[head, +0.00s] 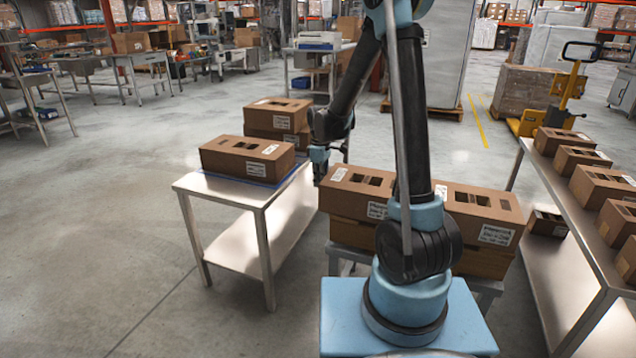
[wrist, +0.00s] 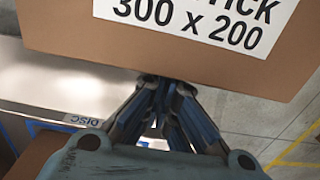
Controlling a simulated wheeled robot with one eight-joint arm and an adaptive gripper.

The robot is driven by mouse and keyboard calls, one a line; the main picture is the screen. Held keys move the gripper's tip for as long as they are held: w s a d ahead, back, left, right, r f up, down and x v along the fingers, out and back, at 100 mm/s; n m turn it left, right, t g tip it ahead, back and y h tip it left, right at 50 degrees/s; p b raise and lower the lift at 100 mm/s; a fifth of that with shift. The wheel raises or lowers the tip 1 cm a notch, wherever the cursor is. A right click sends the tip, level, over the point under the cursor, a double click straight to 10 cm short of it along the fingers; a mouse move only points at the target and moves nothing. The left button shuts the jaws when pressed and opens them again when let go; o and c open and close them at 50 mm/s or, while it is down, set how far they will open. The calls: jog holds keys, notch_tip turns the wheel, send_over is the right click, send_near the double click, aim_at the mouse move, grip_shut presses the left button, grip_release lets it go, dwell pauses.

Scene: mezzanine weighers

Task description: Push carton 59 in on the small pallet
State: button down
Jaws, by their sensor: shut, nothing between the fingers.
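No number 59 is readable on any carton. A long brown carton (head: 247,158) with a white label lies on a blue sheet on a steel table; a stack of cartons (head: 278,116) stands behind it. Two slotted cartons, one left (head: 338,197) and one right (head: 462,208), sit on a brown layer on a low grey stand by my arm. My gripper (head: 319,178) is shut and empty between the table and the left slotted carton. In the wrist view its fingertips (wrist: 167,88) are at the lower edge of a labelled carton (wrist: 110,55); I cannot tell whether they touch.
The steel table (head: 262,203) stands at left, its legs near my base. At right a long bench (head: 563,240) carries several cartons. A yellow pallet truck (head: 560,105) and a wrapped load stand behind. The floor at front left is clear.

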jog(key=d, duration=0.1)
jog(key=s+d, duration=0.1)
jog(key=d, duration=0.3)
jog(key=shift+s, duration=0.4)
jog(key=shift+a, duration=0.1)
